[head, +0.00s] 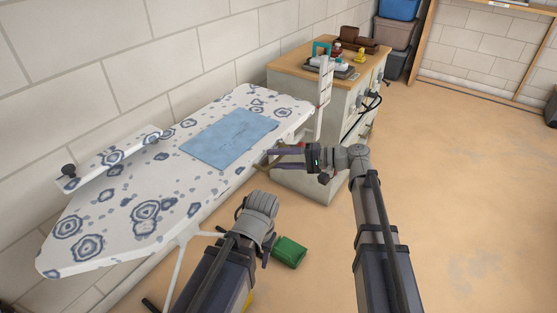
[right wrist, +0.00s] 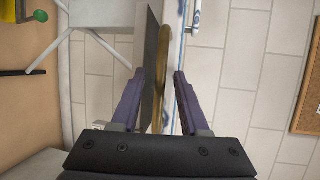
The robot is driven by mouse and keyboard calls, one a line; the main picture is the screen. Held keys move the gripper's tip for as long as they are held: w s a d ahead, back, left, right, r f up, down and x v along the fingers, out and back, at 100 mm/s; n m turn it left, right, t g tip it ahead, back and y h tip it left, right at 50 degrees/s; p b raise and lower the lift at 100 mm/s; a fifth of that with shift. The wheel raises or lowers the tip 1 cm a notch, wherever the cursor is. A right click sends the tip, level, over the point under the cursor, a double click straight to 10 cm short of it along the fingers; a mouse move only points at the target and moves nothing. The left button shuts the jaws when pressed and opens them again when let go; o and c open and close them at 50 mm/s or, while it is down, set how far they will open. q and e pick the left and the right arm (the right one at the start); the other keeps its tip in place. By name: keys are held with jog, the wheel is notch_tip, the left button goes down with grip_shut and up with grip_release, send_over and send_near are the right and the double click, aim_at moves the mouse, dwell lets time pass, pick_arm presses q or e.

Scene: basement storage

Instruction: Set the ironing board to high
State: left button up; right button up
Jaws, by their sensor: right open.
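The ironing board (head: 150,205) has a white cover with blue-grey ring patterns and stands along the wall, on white legs. A blue cloth (head: 228,138) lies flat on it. My right gripper (head: 268,159) is open beside the board's near edge, towards its right end. In the right wrist view its purple fingers (right wrist: 158,88) stand either side of a dark grey plate (right wrist: 150,65) and a tan strip (right wrist: 174,65); contact is unclear. My left wrist is in front of the board's near edge; its fingers are hidden or unclear. The board's height-setting part cannot be made out.
A small padded sleeve board (head: 115,158) sits at the board's left. A wood-topped cabinet (head: 290,62) stands beyond its right end, with an iron (head: 321,50) and other items on top. A green object (head: 289,252) is on the floor. Open floor (head: 470,190) lies right.

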jog(key=shift+c, duration=0.3)
grip_shut()
dwell(1.1)
